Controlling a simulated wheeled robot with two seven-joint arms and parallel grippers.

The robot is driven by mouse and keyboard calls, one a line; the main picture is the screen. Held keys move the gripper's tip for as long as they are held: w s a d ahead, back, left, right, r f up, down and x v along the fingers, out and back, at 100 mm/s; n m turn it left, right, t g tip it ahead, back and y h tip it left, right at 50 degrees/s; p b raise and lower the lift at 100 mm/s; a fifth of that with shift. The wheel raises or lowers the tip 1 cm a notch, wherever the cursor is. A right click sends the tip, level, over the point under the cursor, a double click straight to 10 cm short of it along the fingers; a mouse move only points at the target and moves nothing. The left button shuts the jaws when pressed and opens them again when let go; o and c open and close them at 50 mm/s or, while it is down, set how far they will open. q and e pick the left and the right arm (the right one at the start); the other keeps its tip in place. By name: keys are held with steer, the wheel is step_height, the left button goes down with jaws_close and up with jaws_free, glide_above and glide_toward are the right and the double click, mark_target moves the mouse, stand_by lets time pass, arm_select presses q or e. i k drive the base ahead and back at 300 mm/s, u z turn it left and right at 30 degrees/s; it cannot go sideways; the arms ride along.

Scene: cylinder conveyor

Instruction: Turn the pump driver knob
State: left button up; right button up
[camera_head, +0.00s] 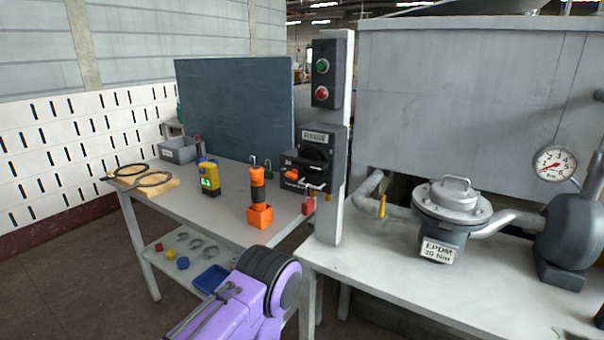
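A dark switch box (338,140) labelled "RINSE" is fixed to a pale upright post (328,225). A black rotary knob (315,156) is on its front; I cannot read its exact setting. Below the knob is an orange part (291,173) with metal pieces, and a red padlock (308,206) hangs there. Above is a box with a green button (322,66) and a red button (321,93). A purple link of my arm rises from the bottom edge, below and left of the switch box and apart from it. No gripper fingers show.
A blue tray (211,279) is on the lower shelf.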

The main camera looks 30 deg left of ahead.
mark_target(293, 175)
steer(key=u, duration=1.05)
